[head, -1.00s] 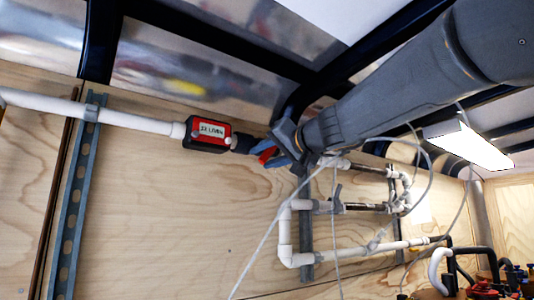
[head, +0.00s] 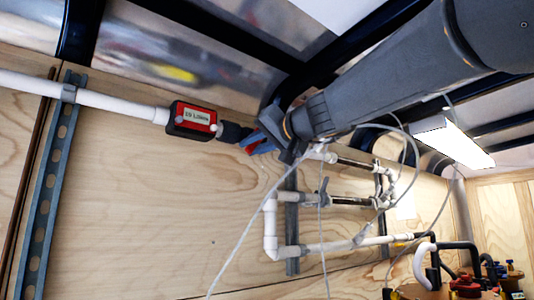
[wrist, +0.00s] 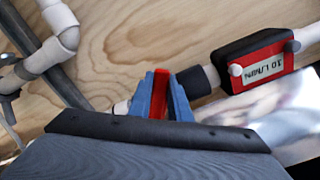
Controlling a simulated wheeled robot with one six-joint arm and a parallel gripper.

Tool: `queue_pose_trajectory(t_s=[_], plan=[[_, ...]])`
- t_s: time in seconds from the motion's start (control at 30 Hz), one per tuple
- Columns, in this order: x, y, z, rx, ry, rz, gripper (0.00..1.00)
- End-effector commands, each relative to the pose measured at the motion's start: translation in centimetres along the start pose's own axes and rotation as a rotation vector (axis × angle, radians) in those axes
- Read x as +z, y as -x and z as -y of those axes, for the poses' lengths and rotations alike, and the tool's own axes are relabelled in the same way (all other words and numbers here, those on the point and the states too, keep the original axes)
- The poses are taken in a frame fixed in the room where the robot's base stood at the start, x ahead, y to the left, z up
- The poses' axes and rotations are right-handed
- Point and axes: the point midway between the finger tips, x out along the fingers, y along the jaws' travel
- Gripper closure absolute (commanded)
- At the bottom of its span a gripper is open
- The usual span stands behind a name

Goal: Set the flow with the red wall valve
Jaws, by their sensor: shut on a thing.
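The red valve handle (wrist: 160,92) sits between the blue fingers of my gripper (wrist: 158,97) in the wrist view. My gripper is shut on it. In the head view my gripper (head: 264,138) is at the pipe on the wall, and a bit of the red handle (head: 250,150) shows beside the fingers. Left of it, a red and black flow meter (head: 195,118) sits on the white pipe. Its display seems to read 10 L/MIN in the wrist view (wrist: 262,71). The valve body is mostly hidden by my gripper.
A white pipe (head: 110,101) runs left along the plywood wall past a vertical metal strut (head: 48,185). More white pipes (head: 270,230) with grey valves are below right. Loose cables hang from my arm. A lit lamp (head: 453,143) is at right.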

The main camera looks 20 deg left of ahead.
Motion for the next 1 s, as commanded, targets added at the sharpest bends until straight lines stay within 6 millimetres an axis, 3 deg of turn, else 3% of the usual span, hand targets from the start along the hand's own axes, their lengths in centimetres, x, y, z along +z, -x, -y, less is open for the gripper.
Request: queue_pose_trajectory(t_s=[0.3,0.33,0.43,0.77,1.0], plan=[[0.2,-0.1,0.4,-0.005,0.003,0.004,1.0],[0.2,-0.1,0.4,-0.005,0.003,0.004,0.8],[0.2,-0.1,0.3,-0.004,0.003,0.003,0.64],[0.1,0.1,0.2,-0.002,0.003,0.001,0.64],[0.2,3.2,0.1,-0.002,0.005,-0.001,0.64]])
